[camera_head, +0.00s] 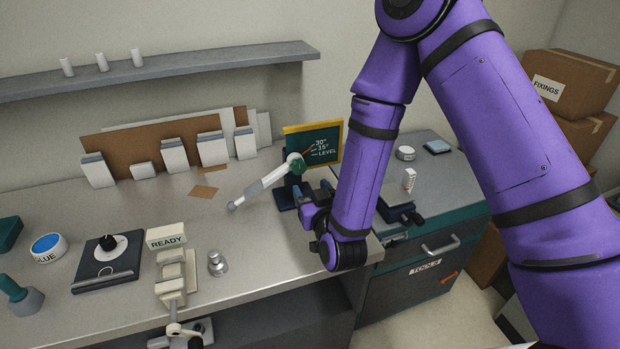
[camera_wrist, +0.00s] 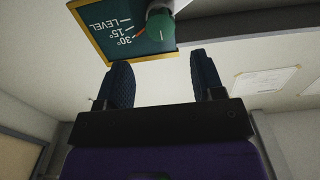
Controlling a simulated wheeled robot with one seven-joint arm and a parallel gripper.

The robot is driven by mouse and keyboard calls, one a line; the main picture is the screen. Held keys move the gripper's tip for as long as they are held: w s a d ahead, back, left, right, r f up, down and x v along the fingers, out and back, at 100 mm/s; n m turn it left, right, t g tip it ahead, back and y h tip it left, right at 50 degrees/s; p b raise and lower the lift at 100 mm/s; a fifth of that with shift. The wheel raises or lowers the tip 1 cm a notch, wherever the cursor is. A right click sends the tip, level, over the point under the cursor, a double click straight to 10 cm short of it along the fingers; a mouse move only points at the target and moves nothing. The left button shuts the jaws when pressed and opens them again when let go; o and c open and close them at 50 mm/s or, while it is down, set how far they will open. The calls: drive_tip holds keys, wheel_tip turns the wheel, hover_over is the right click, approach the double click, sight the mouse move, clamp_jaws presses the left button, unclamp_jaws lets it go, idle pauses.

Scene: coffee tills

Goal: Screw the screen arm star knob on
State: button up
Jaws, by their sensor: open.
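A green star knob (camera_head: 297,164) sits at the upper end of the pale screen arm (camera_head: 265,184), in front of the angle board (camera_head: 325,141) marked 30°, 15° and LEVEL. The arm slants down to the left to a small ball end. The knob also shows in the wrist view (camera_wrist: 160,27), beyond my fingertips and overlapping the board. My gripper (camera_head: 302,190) is just below the knob, pointing at the joint. In the wrist view my gripper (camera_wrist: 162,72) is open, with nothing between its two dark fingers. How far the knob is threaded on cannot be told.
A dark post base (camera_head: 284,199) stands beside my gripper. On the bench to the left are a READY block (camera_head: 166,236), a small metal part (camera_head: 217,263) and a black dial plate (camera_head: 106,264). A drawer cabinet (camera_head: 430,262) stands to the right.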

sight(300, 169)
drive_tip(key=x, duration=0.9)
drive_tip(key=c, duration=0.8)
drive_tip(key=shift+o, duration=0.2)
drive_tip(key=n, duration=0.3)
drive_tip(key=shift+s+a, duration=0.1)
drive_tip(key=shift+s, duration=0.05)
drive_tip(key=n, duration=0.5)
drive_tip(key=shift+n, duration=0.4)
drive_tip(key=n, duration=0.9)
drive_tip(key=shift+n, duration=0.4)
drive_tip(key=n, duration=0.7)
drive_tip(key=shift+n, duration=0.3)
drive_tip(key=n, duration=0.4)
drive_tip(key=shift+f+n, duration=0.1)
drive_tip(key=shift+n, duration=2.5)
drive_tip(key=o, duration=1)
